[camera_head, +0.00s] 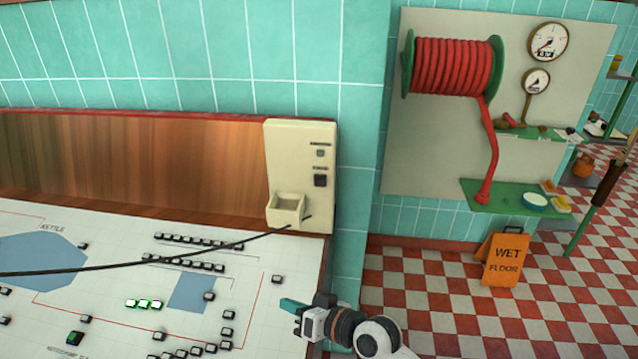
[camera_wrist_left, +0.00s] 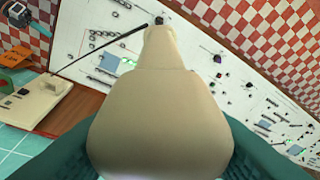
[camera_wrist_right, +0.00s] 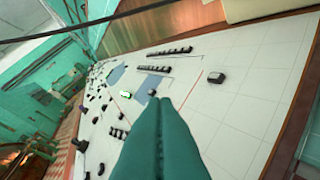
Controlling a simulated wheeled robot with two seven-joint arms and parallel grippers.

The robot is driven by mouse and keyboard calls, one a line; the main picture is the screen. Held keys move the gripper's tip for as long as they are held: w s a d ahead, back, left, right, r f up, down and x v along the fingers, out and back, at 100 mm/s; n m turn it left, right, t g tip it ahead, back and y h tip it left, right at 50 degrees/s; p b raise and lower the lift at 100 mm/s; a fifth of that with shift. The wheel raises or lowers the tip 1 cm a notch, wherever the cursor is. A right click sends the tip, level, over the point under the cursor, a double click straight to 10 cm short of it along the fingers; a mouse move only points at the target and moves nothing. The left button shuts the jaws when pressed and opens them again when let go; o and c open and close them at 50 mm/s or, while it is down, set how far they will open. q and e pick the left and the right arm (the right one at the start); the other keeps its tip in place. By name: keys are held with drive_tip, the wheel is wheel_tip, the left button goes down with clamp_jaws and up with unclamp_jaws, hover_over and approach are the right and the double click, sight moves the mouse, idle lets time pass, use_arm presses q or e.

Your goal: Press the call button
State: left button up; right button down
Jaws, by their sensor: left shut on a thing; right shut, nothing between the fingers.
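A cream call box (camera_head: 300,175) stands at the right end of the white panel, against the wall. It has a small grey button (camera_head: 320,153), a larger dark button (camera_head: 320,180) below it, and an open tray at its foot. I cannot read which is the call button. My left gripper (camera_wrist_left: 160,140) is shut on a cream handle (camera_wrist_left: 160,90). A long thin black rod (camera_head: 150,262) runs from the left edge to just in front of the box's tray, below both buttons; contact is unclear. My right gripper (camera_head: 294,305) is shut and empty over the panel's right edge.
The white panel (camera_head: 245,285) carries several black blocks and a lit green group (camera_head: 145,304). A red hose reel (camera_head: 452,67) hangs on the right wall. An orange wet floor sign (camera_head: 505,260) stands on the checkered floor.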

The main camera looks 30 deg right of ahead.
sight(320, 182)
use_arm(q)
drive_tip(key=shift+r, duration=0.3)
drive_tip(key=shift+s+a+r+n, duration=0.15)
drive_tip(key=shift+r+n, duration=0.1)
drive_tip(key=shift+n, duration=0.15)
use_arm(e)
drive_tip(key=w+d+r+m+t+h, duration=0.4)
drive_tip(key=w+d+r+m+t, duration=0.3)
drive_tip(key=w+d+r+m, duration=0.1)
wheel_tip(320, 182, up, 3)
drive_tip(key=w+d, duration=0.1)
drive_tip(key=d, duration=0.1)
drive_tip(key=shift+w+d+m+t, duration=0.25)
drive_tip(key=shift+d+m+t, duration=0.05)
drive_tip(key=shift+m, duration=0.1)
drive_tip(key=shift+r, duration=0.1)
